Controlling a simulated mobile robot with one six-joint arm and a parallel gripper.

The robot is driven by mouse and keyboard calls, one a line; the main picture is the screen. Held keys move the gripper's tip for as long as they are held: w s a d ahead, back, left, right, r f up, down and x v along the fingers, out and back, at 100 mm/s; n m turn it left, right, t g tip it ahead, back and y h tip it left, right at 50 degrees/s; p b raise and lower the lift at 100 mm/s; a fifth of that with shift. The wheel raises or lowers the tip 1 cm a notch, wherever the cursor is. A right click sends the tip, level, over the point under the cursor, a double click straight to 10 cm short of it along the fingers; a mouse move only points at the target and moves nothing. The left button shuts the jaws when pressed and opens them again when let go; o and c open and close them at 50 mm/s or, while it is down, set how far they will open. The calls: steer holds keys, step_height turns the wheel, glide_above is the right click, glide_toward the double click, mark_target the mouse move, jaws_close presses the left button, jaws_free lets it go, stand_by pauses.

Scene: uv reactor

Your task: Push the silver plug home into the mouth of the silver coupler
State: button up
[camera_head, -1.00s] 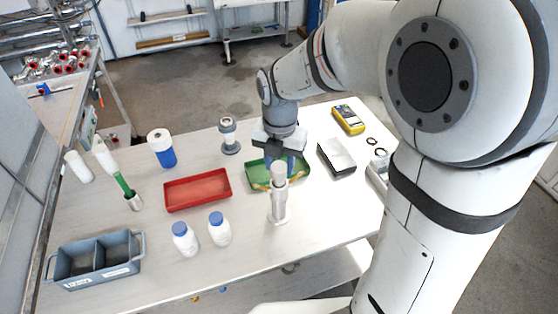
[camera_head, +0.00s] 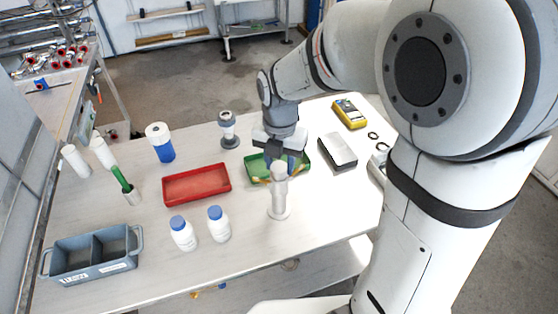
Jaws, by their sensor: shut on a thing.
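The silver plug (camera_head: 279,172) is the pale upper part of an upright column near the table's front middle. The silver coupler (camera_head: 279,204) is the lower part, standing upright on a round foot. My gripper (camera_head: 281,178) points down from above and is shut on the plug, with its fingers partly hidden. The plug is in line with the coupler and meets its top. The mouth is hidden, and I cannot tell how deep the plug sits.
A green tray (camera_head: 303,170) is right behind the column. A red tray (camera_head: 197,200) and two white bottles (camera_head: 182,236) with blue caps are to the left. A dark box (camera_head: 337,153) and a yellow meter (camera_head: 349,114) are at right. The table in front of the coupler is clear.

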mark_target(284, 167)
steer(key=shift+f, duration=0.3)
steer(key=o, duration=1.1)
steer(key=shift+c, duration=0.2)
steer(key=shift+r, duration=0.15)
step_height(284, 167, up, 8)
steer(key=shift+f+b, duration=0.15)
steer(key=shift+b, duration=0.2)
steer(key=shift+s+d+m, duration=0.3)
steer(key=shift+d+m, duration=0.15)
steer(key=shift+m, duration=0.25)
steer(key=s+d+m+t, duration=0.1)
steer(key=s+d+m, duration=0.2)
steer(key=m, duration=0.7)
steer(key=s+d+m+t, duration=0.1)
steer(key=s+d+m, duration=0.3)
steer(key=m, duration=0.6)
steer(key=s+d+f+m+t, duration=0.1)
steer(key=s+d+m, duration=0.3)
steer(key=m, duration=0.6)
steer(key=shift+s, duration=0.7)
